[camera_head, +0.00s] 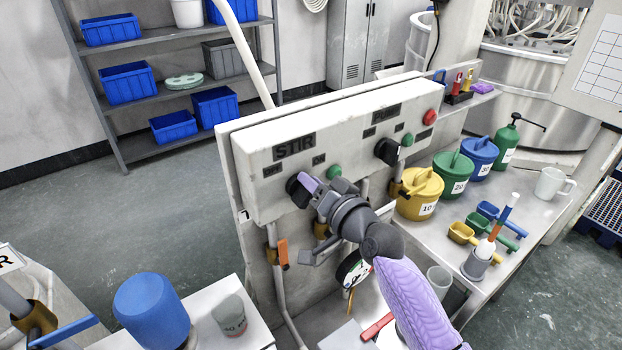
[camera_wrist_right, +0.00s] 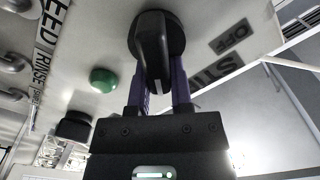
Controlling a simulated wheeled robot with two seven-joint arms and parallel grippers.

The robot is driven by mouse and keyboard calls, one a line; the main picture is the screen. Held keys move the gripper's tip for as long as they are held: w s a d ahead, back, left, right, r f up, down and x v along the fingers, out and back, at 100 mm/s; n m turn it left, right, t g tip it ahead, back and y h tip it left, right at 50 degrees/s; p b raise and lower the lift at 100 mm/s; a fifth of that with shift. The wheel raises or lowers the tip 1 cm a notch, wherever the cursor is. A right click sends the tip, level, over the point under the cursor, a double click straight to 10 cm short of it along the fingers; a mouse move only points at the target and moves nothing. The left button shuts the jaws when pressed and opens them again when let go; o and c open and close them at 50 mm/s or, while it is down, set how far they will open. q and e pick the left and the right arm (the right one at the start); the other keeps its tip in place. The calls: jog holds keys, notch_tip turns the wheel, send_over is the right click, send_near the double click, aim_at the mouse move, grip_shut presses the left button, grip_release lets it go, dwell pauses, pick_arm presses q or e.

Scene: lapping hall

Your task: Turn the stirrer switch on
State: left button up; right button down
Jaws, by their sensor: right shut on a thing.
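The stirrer switch is a black rotary knob (camera_head: 296,193) under the STIR label (camera_head: 294,146) on a pale control box (camera_head: 270,200). OFF is marked to its left and ON to its right in the head view. My right gripper (camera_head: 306,188) is at the knob, its purple fingers on either side of the handle. The wrist view also shows the knob (camera_wrist_right: 154,45) between the fingers, with the OFF label (camera_wrist_right: 231,36) to its right. The gripper partly hides the knob in the head view, so I cannot tell which mark it points to. My left gripper is out of view.
A green button (camera_head: 334,173) sits close right of the knob. A second black knob (camera_head: 387,151) and a red button (camera_head: 429,117) are farther right. Pipes and an orange valve handle (camera_head: 283,254) lie below. Lidded buckets, including a yellow one (camera_head: 420,190), stand at right.

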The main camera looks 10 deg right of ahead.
jog(key=shift+w+d+f+m, duration=0.1)
jog(key=shift+d+f+m, duration=0.05)
jog(key=shift+m, duration=0.85)
jog(key=shift+d+f+m, duration=0.1)
jog(key=shift+m, duration=0.9)
jog(key=c, duration=0.5)
grip_release()
jog(key=v, duration=1)
jog(key=shift+f, duration=0.1)
